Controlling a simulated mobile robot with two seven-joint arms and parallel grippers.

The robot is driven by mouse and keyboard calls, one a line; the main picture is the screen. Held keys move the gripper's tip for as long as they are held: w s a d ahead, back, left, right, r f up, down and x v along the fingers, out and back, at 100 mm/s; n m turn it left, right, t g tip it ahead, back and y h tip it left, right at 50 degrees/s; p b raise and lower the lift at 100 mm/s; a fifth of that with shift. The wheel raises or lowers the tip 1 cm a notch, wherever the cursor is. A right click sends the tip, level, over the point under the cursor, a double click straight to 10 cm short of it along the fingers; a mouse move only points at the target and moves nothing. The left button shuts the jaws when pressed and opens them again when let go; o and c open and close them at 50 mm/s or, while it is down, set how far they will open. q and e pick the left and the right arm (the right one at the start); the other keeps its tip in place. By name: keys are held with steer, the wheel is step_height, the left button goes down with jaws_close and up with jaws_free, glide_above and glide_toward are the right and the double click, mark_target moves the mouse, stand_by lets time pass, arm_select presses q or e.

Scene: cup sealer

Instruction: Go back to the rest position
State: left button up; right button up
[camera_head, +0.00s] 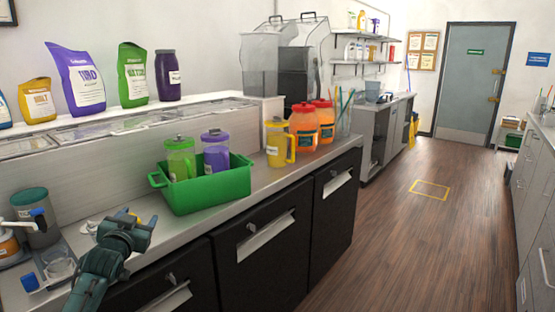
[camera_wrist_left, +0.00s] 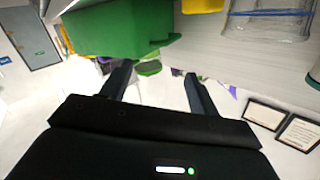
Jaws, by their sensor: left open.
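My left gripper (camera_head: 128,228) is above the front of the counter at the lower left in the head view. In the left wrist view its two fingers (camera_wrist_left: 158,82) are apart with nothing between them. To its right in the head view stands a green bin (camera_head: 208,191), which also fills the upper left of the left wrist view (camera_wrist_left: 115,28). The gripper is apart from the bin. My right gripper is in neither view.
A machine with a clear cup (camera_head: 60,268) stands at the lower left. A yellow jug (camera_head: 278,145) and orange jars (camera_head: 304,128) stand right of the bin. Bags (camera_head: 76,80) line the shelf behind. Black cabinets (camera_head: 262,250) are below the counter. The wooden floor (camera_head: 400,225) is clear.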

arm_select(q)
steer(key=s+d+f+m+g+h, duration=0.1)
steer(key=s+d+f+g+h, duration=0.1)
steer(key=s+d+f, duration=0.7)
steer(key=s+d+f+m+g+h, duration=0.15)
steer(key=s+d+f, duration=0.25)
steer(key=s+f, duration=0.7)
steer(key=s+d+f+n+g+h, duration=0.1)
steer(key=s+d, duration=0.3)
steer(key=s, duration=0.5)
steer(key=s+d+f+n+g, duration=0.1)
steer(key=s+d+f, duration=0.3)
steer(key=s, duration=0.6)
steer(key=shift+s+f+g+h, duration=0.15)
steer(key=shift+f+g+h, duration=0.2)
steer(key=shift+g, duration=0.1)
steer(key=shift+d, duration=0.1)
